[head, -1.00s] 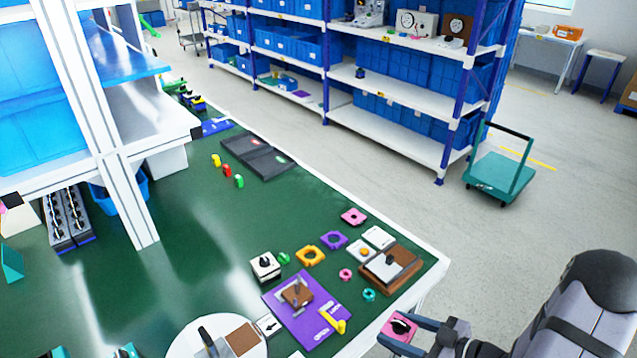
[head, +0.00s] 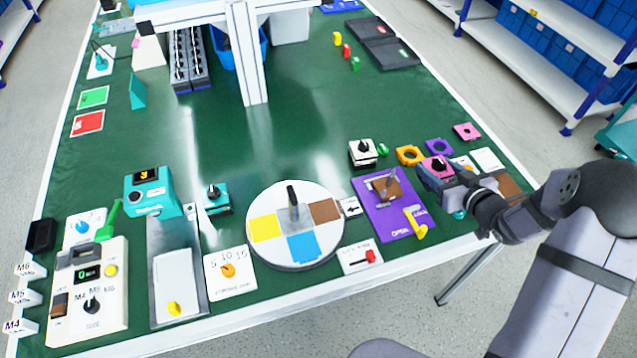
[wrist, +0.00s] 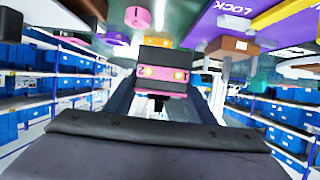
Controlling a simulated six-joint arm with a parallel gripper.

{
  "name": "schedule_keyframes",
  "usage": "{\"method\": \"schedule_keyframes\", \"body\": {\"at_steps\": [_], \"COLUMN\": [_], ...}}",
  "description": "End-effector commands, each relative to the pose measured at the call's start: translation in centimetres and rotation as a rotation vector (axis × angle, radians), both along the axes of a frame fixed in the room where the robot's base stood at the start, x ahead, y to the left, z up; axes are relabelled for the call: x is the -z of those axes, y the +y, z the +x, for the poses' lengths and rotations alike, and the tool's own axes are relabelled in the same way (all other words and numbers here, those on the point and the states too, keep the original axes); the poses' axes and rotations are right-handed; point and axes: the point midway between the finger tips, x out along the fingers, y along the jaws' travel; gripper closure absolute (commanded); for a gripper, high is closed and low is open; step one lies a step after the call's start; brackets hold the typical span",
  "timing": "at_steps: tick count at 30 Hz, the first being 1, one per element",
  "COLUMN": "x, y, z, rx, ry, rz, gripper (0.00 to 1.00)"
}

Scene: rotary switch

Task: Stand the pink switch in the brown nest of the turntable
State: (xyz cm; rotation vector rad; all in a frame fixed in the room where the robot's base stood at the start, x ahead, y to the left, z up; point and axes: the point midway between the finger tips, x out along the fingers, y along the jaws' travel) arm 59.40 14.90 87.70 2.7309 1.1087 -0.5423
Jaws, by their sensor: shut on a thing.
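The pink switch (head: 437,167) has a black knob and is held in my gripper (head: 432,172) at the right side of the bench, near the purple board. In the wrist view the pink switch (wrist: 163,74) sits between the shut jaws, with dark parts above and below it. The turntable (head: 262,200) is a white disc at the front middle of the bench, left of my gripper. It bears yellow, blue and brown patches and a grey upright lever. The brown nest (head: 325,210) is on the disc's right side and looks empty.
A purple board (head: 395,228) with a brown block and yellow handle lies between my gripper and the turntable. A white switch (head: 362,152) and an orange ring (head: 409,155) stand behind. A teal switch (head: 215,197) is left of the turntable. The bench middle is clear.

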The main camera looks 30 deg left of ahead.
Motion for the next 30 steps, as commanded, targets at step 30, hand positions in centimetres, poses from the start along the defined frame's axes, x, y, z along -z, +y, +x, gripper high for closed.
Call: {"method": "schedule_keyframes", "body": {"at_steps": [30], "x": [-5.3], "y": [28.1], "z": [-6.2], "rx": [-0.014], "ry": [0.0], "rz": [0.002], "gripper": [0.77]}}
